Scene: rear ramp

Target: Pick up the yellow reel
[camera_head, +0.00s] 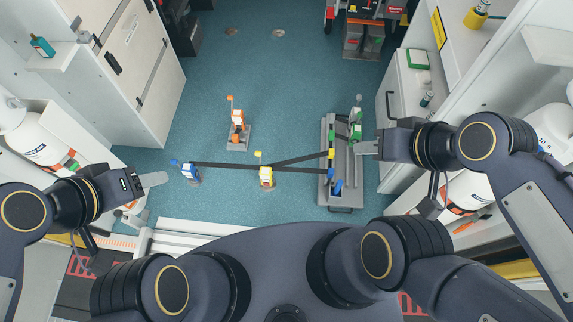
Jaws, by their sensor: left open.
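The yellow reel (266,178) stands on the teal floor near the middle of the view, with a small yellow tab above it. A black strap runs from near it to the grey rail platform (344,203) on the right. My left gripper (160,178) is open and empty, left of the blue reel (191,174) and well apart from the yellow reel. My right gripper (366,147) is beside the green reel (356,130) at the platform's right edge. I cannot tell whether its jaws are open or whether it touches the green reel.
An orange reel (238,119) stands on a grey plate behind the yellow reel. A long black strap (228,166) crosses the floor from the blue reel to the platform. White cabinets (125,60) stand left. A grey cabinet (405,90) stands right. The floor behind the orange reel is clear.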

